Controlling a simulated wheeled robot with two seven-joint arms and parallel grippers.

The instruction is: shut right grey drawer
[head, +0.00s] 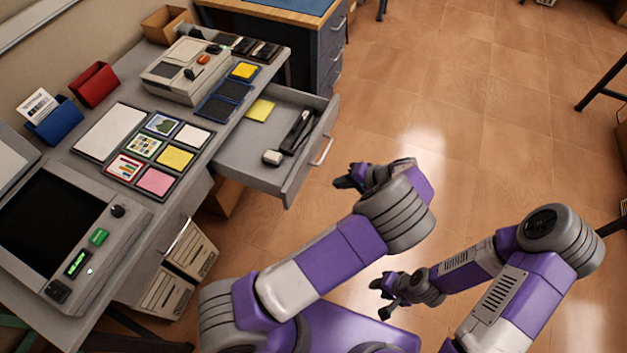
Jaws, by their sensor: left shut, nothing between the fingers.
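The right grey drawer (262,178) of the grey desk is pulled well out toward the right. Its handle (322,152) is on the front panel. Inside lie a yellow note pad (260,110), a black elongated object (297,130) and a small grey-white item (272,157). My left gripper (342,181) is shut and empty, just right of and apart from the drawer front's near end. My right gripper (380,297) looks open and empty, lower down over the floor, away from the drawer.
On the desk top (85,165) are a console with a dark screen (48,222), a beige device (182,70), note pads and cards. Storage boxes (178,275) stand under the desk. A dark drawer cabinet (328,50) stands behind.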

